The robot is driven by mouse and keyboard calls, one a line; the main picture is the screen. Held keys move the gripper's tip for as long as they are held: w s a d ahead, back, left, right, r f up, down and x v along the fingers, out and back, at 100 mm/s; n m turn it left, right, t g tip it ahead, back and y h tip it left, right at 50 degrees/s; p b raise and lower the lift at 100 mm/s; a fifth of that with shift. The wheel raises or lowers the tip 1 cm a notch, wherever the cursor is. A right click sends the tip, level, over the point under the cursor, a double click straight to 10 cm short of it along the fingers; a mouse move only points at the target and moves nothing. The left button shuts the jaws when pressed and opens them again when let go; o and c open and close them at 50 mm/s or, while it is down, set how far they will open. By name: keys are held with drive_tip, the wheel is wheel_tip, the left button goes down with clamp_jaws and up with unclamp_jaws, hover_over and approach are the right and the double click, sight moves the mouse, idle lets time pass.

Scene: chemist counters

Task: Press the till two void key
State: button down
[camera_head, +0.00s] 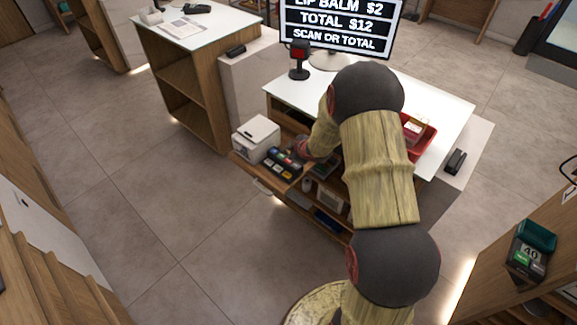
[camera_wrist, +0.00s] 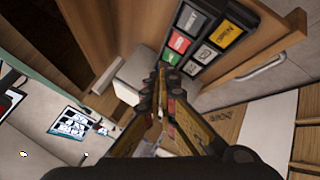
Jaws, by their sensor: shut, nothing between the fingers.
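The till keypad (camera_head: 280,163) is a dark block with coloured keys on a pulled-out wooden shelf below the white counter top. In the wrist view the keypad (camera_wrist: 208,38) shows a yellow key (camera_wrist: 229,34), a red key (camera_wrist: 179,41), a green key (camera_wrist: 172,58) and several pale keys. The key labels are too small to read, so I cannot tell which is void. My gripper (camera_wrist: 166,78) is shut and empty, its tips near the green-key end of the keypad. I cannot tell whether they touch it. In the head view my arm partly hides this area.
A white printer (camera_head: 256,138) stands left of the keypad. The monitor (camera_head: 338,25) reads "LIP BALM $2, TOTAL $12, SCAN OR TOTAL". A red-faced scanner (camera_head: 299,58) and a red tray (camera_head: 418,136) are on the counter (camera_head: 450,108). The floor in front is clear.

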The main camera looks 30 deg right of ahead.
drive_tip(key=shift+f+b, duration=0.55)
drive_tip(key=shift+f, duration=0.55)
idle(0.6)
drive_tip(key=shift+f, duration=0.4)
drive_tip(key=shift+f+b, duration=0.4)
drive_tip(key=shift+b, duration=0.1)
idle(0.4)
drive_tip(key=shift+r, duration=0.15)
drive_tip(key=shift+r+p, duration=0.7)
drive_tip(key=shift+p, duration=0.05)
drive_tip(key=shift+r+p, duration=2.2)
drive_tip(key=shift+r, duration=0.3)
